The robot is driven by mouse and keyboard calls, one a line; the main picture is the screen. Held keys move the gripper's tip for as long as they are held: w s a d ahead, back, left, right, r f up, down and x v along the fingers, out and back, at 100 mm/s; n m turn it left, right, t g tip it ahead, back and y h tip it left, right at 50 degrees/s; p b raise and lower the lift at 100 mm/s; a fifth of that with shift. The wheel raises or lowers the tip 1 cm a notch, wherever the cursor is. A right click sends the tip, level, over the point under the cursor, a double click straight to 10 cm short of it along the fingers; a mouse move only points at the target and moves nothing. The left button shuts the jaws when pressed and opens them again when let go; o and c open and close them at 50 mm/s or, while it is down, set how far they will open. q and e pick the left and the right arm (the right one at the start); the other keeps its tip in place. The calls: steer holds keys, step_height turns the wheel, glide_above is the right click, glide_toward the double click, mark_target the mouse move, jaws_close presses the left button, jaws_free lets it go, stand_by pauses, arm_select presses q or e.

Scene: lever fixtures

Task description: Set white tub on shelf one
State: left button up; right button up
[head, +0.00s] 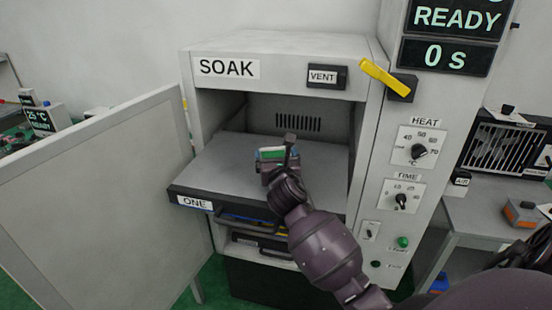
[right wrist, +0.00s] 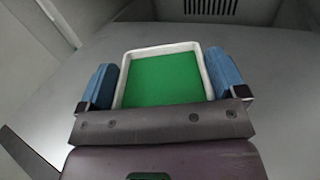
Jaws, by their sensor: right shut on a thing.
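The white tub (right wrist: 163,80) has a white rim and a green inside. In the right wrist view it sits between the two blue finger pads of my right gripper (right wrist: 165,74), which is shut on it. In the head view the tub shows small and partly hidden, with my right gripper (head: 273,153) over the middle of shelf one. Shelf one (head: 225,160) is a grey shelf with a dark front edge labelled ONE, sticking out of the open soak cabinet. I cannot tell whether the tub touches the shelf. My left gripper is not in view.
The cabinet door (head: 95,205) stands open at the left. A yellow lever (head: 384,77) sticks out at the upper right, above the heat and time knobs. Lower shelves (head: 258,240) lie under shelf one. The shelf around the tub is clear.

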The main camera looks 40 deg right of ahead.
steer(key=shift+f, duration=0.1)
steer(key=o, duration=0.7)
steer(key=shift+s, duration=0.15)
steer(key=v, duration=1.2)
